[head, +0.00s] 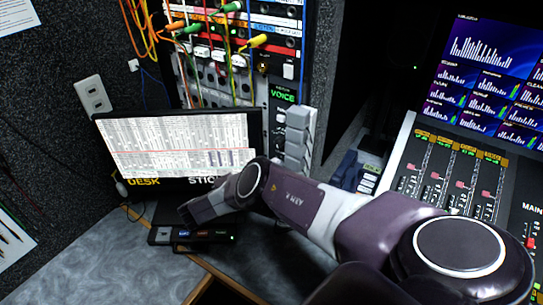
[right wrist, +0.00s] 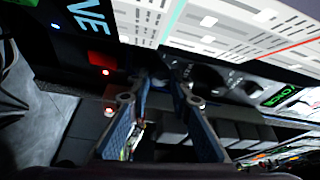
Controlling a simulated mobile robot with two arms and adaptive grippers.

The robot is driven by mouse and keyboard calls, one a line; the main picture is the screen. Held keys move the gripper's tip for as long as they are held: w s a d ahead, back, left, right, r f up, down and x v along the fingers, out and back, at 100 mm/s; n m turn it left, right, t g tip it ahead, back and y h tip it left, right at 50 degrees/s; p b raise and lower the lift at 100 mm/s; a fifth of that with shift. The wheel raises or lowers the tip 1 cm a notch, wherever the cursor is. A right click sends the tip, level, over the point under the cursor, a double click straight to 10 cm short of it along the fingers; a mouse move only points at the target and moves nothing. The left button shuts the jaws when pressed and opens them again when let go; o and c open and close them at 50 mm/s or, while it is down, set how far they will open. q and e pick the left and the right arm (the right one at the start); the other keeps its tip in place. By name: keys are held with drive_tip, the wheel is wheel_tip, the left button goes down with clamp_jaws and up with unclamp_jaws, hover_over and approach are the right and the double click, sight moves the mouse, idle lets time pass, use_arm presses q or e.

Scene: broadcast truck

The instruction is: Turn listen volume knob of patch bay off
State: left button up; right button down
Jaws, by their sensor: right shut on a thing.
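The patch bay (head: 240,45) stands at the top centre of the head view, with coloured cords and plugs in its rows. A small dark round knob (head: 262,64) shows at its lower right; its label is too small to read. My right arm comes in from the right and crosses in front of the desk; its fingertips are not clear there. In the right wrist view my right gripper (right wrist: 165,85) has its blue fingers drawn together on a small dark thing, which I cannot identify. Dark round shapes (right wrist: 207,78) lie just beside the fingertips. My left gripper is not in view.
A monitor (head: 222,182) stands left of a panel (head: 284,97) marked VOICE, with grey blocks (head: 298,140) below. A small black box (head: 195,237) lies on the desk (head: 90,265). A mixing console (head: 440,175) stands at the right. The desk's left side is clear.

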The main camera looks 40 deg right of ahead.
drive_tip(key=shift+s+d+m+t+y+p, duration=0.1)
drive_tip(key=shift+s+m+t+y+p, duration=0.35)
drive_tip(key=shift+m+t+p, duration=3.4)
drive_tip(key=shift+s+d+m+t+y+p, duration=0.15)
drive_tip(key=shift+m+t+y+p, duration=0.6)
drive_tip(key=shift+m, duration=6.15)
drive_tip(key=shift+s+a+m+t+y+p, duration=0.1)
drive_tip(key=shift+s+m+t+y+p, duration=0.3)
drive_tip(key=shift+m+t+p, duration=3.45)
drive_tip(key=m+g+b, duration=0.2)
drive_tip(key=g, duration=0.1)
drive_tip(key=shift+w+m+b, duration=0.1)
drive_tip(key=shift+m+b, duration=0.3)
drive_tip(key=shift+f, duration=0.1)
drive_tip(key=c, duration=2)
unclamp_jaws()
